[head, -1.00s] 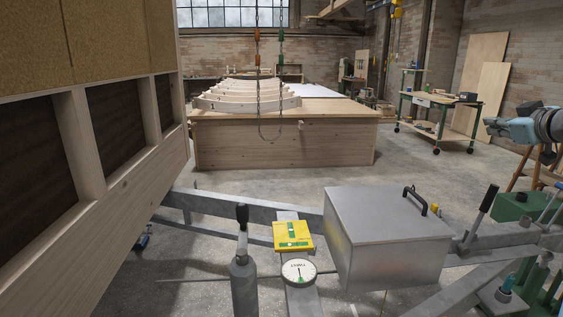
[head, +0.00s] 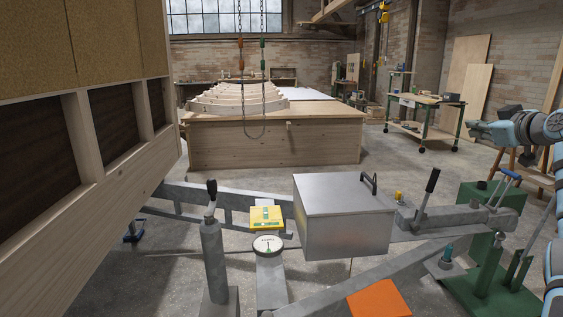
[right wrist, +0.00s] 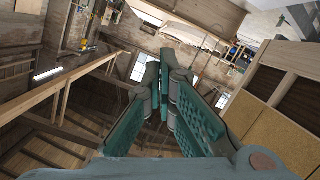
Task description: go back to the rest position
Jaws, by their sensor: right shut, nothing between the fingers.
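My right gripper (head: 478,129) is at the right edge of the head view, up in the air above the trailer drawbar and apart from everything. In the right wrist view its teal-padded fingers (right wrist: 168,65) come together at the tips, shut with nothing between them. That view is tilted and looks up toward the roof beams. My right arm's pale blue links run down the right edge of the head view. My left gripper is in neither view.
The hut wall (head: 85,215) stands close on the left. Below are a metal box (head: 345,222), a yellow level (head: 266,218), a white dial (head: 267,246), a grey post (head: 214,260) and an orange block (head: 379,300). A wooden bench (head: 270,146) stands behind, with clear floor before it.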

